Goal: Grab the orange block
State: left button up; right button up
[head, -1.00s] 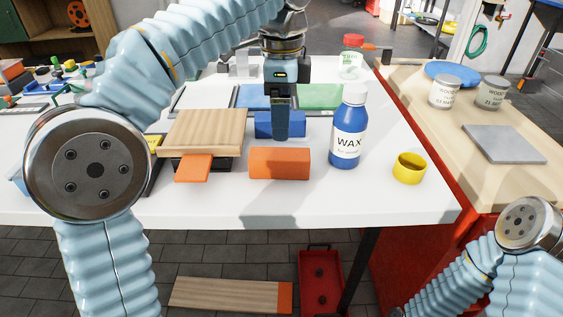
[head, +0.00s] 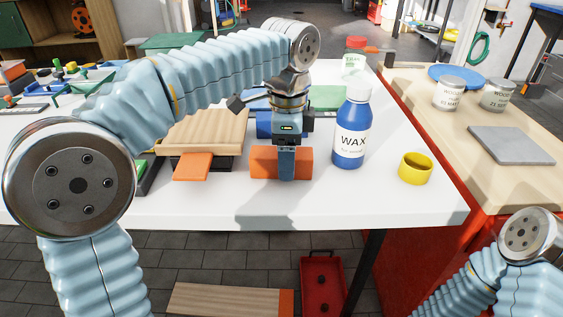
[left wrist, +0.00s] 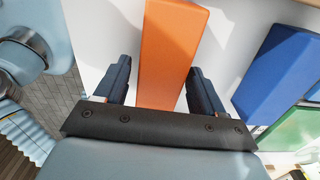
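The orange block (head: 265,163) lies on the white table, between the wooden board and the wax bottle. My left gripper (head: 286,172) is over the block in the head view, hiding part of its middle. In the left wrist view the orange block (left wrist: 170,50) runs between the two fingers of my left gripper (left wrist: 158,85). The fingers are open, with a visible gap on each side of the block. My right gripper is not in view; only part of my right arm shows at the lower right.
A blue block (head: 264,125) sits just behind the orange one; it also shows in the left wrist view (left wrist: 275,75). The blue wax bottle (head: 352,128) and a yellow ring (head: 415,169) stand to the right. A wooden board (head: 205,131) lies left. The table front is clear.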

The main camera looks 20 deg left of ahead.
pick_arm(q)
jog(key=c, duration=0.9)
